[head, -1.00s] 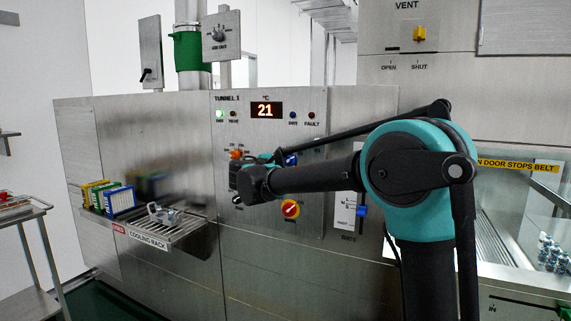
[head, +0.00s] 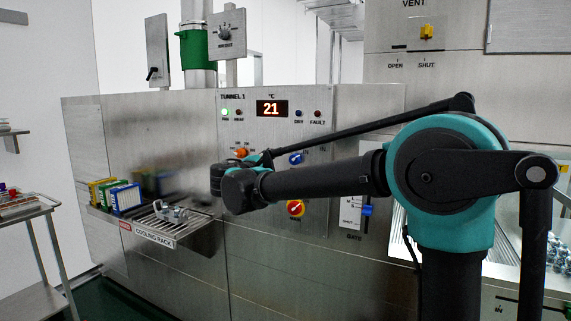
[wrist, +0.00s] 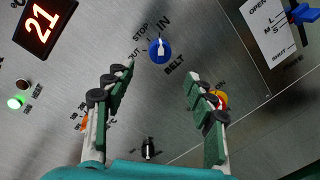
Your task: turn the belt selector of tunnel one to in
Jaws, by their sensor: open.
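The blue belt selector (head: 296,158) is on the tunnel 1 panel (head: 272,131), just above my forearm in the head view. In the wrist view the blue knob (wrist: 160,51) has a white pointer mark and the words OUT, STOP and IN around it, with BELT beside it. The mark points up in the picture, towards the STOP and IN side; I cannot tell exactly which word it meets. My gripper (wrist: 161,72) is open and empty. The knob shows beyond and between its fingertips, apart from both. My wrist (head: 228,180) is left of the knob in the head view.
A red-and-yellow knob (head: 295,208) is low on the panel; my right finger partly covers it in the wrist view. An orange knob (head: 241,153) and a black knob (wrist: 148,150) are nearby. The blue gate slider (head: 367,210) is right. The cooling rack (head: 160,228) juts out left.

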